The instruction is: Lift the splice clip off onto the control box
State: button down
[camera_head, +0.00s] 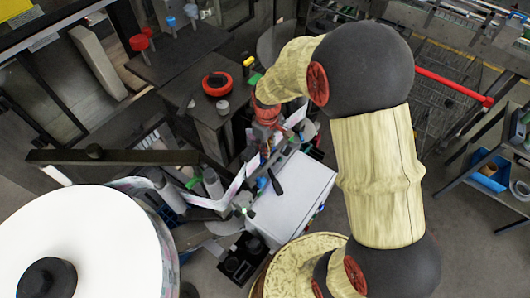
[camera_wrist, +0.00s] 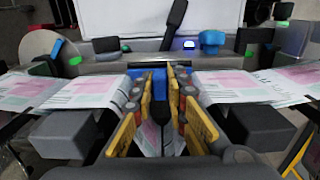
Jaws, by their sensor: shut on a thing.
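My gripper (camera_wrist: 159,98) shows in the wrist view with its yellow-padded fingers on both sides of a small blue and dark piece, the splice clip (camera_wrist: 158,83). The fingers are shut on it and hide much of it. The clip is at the printed label web (camera_wrist: 232,92), which runs to both sides; whether it touches the web cannot be told. The control box (camera_head: 292,198) is a pale grey box in the head view, right of and below my gripper (camera_head: 264,150). Its pale face (camera_wrist: 120,18) is at the top of the wrist view.
A black lever (camera_wrist: 175,22) and a blue knob (camera_wrist: 212,40) stand on the machine ahead of the clip. A large white reel (camera_head: 85,245) is at lower left in the head view. A dark machine top (camera_head: 190,65) with knobs lies left of my arm.

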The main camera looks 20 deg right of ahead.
jog(key=shift+r, duration=0.1)
notch_tip(320, 180, up, 25)
jog(key=p, duration=0.4)
dwell(1.4)
